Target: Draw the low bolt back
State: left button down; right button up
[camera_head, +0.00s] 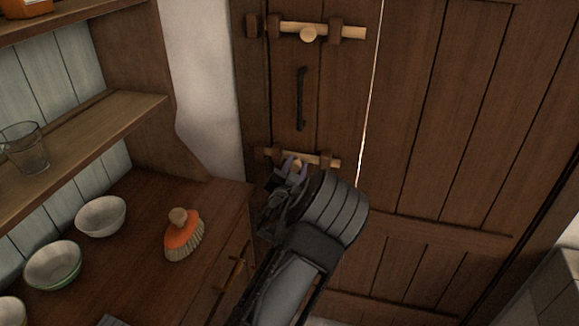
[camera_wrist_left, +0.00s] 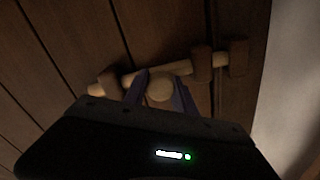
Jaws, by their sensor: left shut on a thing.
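The low bolt (camera_head: 331,163) is a pale wooden bar lying across the dark plank door, held by dark brackets. It also shows in the wrist view (camera_wrist_left: 178,68), with its round knob (camera_wrist_left: 160,88) between my fingers. My left gripper (camera_head: 294,167) is shut on this knob; its purple fingers sit on either side in the wrist view (camera_wrist_left: 159,91). Beyond one bracket, the bar's end reaches up to the outer dark keeper (camera_wrist_left: 238,57); I cannot tell whether it is inside. My right gripper is not in view.
A second pale bolt (camera_head: 350,32) with a knob sits higher on the door, above a black handle (camera_head: 301,98). A counter at left holds bowls (camera_head: 101,216) and an orange brush (camera_head: 183,238). A shelf with a glass (camera_head: 25,148) stands above it.

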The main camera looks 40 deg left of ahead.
pick_arm(q)
jog(key=d, duration=0.1)
jog(key=w+d, duration=0.1)
jog(key=shift+d, duration=0.4)
jog(key=c, duration=1)
grip_release()
jog(key=shift+d, duration=0.15)
jog(key=shift+s, duration=0.25)
jog(key=b, duration=0.2)
send_near(308, 161)
jog(key=shift+s+d, duration=0.3)
jog(key=shift+s, duration=0.25)
